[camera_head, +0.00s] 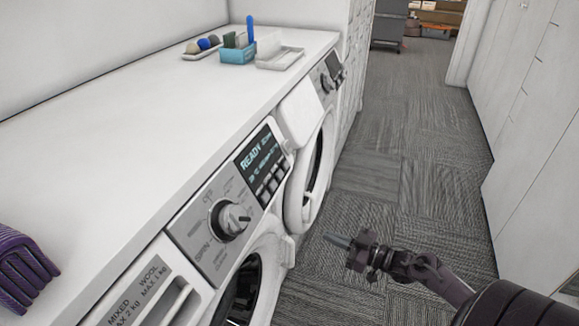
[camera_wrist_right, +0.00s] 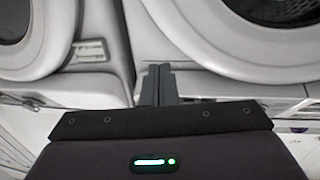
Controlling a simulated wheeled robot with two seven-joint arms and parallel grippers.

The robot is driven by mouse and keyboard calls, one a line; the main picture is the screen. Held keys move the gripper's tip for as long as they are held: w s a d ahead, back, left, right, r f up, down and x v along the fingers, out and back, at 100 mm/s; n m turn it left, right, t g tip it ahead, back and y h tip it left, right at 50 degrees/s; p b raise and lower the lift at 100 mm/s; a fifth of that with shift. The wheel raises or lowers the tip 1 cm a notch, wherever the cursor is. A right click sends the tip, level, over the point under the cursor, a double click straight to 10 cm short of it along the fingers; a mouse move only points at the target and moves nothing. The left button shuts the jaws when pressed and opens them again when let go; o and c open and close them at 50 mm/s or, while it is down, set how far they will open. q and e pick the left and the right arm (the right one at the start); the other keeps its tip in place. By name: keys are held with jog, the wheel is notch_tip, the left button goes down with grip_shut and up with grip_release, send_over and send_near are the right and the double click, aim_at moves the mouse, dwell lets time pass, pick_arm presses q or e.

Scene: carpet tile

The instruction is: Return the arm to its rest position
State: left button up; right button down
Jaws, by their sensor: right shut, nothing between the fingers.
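My right gripper (camera_head: 340,241) is in the head view at the lower right, in front of the washing machines and above the carpet floor. Its fingers are shut and hold nothing. Its dark arm comes in from the lower right corner. In the right wrist view the gripper's fingers (camera_wrist_right: 157,84) are together, pointing toward the white machine fronts, with a gap between them and the machines that I cannot measure. My left gripper is not in view.
A washing machine (camera_head: 190,246) with a dial and lit display and a second machine (camera_head: 301,112) stand under a white counter (camera_head: 150,110). On it are a purple folded cloth (camera_head: 22,268), a blue holder (camera_head: 238,54) and a white tray (camera_head: 280,59). Carpet (camera_head: 400,150) is clear toward white cabinets (camera_head: 535,120).

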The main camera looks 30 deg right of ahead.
jog(key=s+a+f+m+g+h+p, duration=0.1)
jog(key=s+f+m+g+h+p, duration=0.3)
jog(key=f, duration=0.7)
jog(key=s+a+f+g+h+p, duration=0.1)
jog(key=s+a+f+h, duration=0.15)
jog(key=s+f, duration=0.6)
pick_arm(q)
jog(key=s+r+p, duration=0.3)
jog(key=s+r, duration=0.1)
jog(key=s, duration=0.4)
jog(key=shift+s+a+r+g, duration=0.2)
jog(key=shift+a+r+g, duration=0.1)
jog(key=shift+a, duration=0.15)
pick_arm(e)
jog(key=s+a+f+g+h, duration=0.1)
jog(key=s+a+f+g, duration=0.4)
jog(key=s, duration=0.6)
jog(key=s+a+f+n+g, duration=0.1)
jog(key=s+a+f+g, duration=0.4)
jog(key=s+a+f, duration=0.4)
jog(key=s+f, duration=0.1)
jog(key=s, duration=0.1)
jog(key=shift+s+a+f+h, duration=0.35)
jog(key=shift+s, duration=0.05)
